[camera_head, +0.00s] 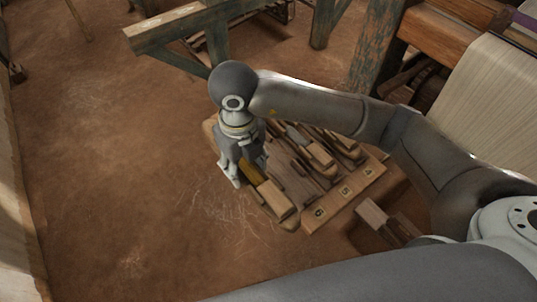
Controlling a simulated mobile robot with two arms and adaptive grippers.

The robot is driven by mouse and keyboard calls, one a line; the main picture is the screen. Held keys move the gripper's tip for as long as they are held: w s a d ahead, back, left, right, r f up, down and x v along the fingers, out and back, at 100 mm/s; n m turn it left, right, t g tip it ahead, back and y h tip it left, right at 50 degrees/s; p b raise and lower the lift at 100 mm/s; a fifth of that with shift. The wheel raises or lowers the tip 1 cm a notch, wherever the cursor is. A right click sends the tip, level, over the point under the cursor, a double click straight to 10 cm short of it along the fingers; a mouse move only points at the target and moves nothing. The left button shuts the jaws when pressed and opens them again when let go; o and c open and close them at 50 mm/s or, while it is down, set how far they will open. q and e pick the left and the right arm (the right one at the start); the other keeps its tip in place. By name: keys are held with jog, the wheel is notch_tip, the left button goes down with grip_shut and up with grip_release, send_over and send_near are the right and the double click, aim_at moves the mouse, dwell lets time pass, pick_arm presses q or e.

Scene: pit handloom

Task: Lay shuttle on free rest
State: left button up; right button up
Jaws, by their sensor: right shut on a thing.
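My right gripper (246,174) reaches down at the left end of a wooden rack (338,204) and is shut on a shuttle (273,199). This shuttle has a yellow part between the fingers and a pale wooden end towards the near edge of the rack. It is in line with the left side of the rack, near the label 6; I cannot tell whether it touches the rack. Other shuttles (320,154) lie in the rack to the right. The fingers and wrist hide the far end of the held shuttle. My left gripper is out of view.
Number labels, among them 6, 5 and 4, mark the rack's front edge. A wooden block (373,213) is right of the rack. A weathered green timber frame (190,24) stands behind, and the loom with pale cloth (490,95) is at upper right. Bare earth floor (120,170) is free at left.

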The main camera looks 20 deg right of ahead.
jog(key=w+d+f+p, duration=0.2)
jog(key=w+d+f, duration=0.25)
jog(key=w, duration=0.25)
send_over(269, 156)
jog(key=f, duration=0.4)
jog(key=shift+s+a+f, duration=0.15)
jog(key=shift+a+f, duration=0.1)
jog(key=shift+f, duration=0.05)
jog(key=shift+d+f, duration=0.15)
jog(key=shift+f, duration=0.15)
notch_tip(269, 156, down, 2)
jog(key=shift+f+p, duration=0.1)
jog(key=shift+p, duration=0.25)
jog(key=shift+w+f, duration=0.2)
jog(key=shift+f, duration=0.3)
jog(key=shift+f, duration=0.1)
jog(key=o, duration=1.3)
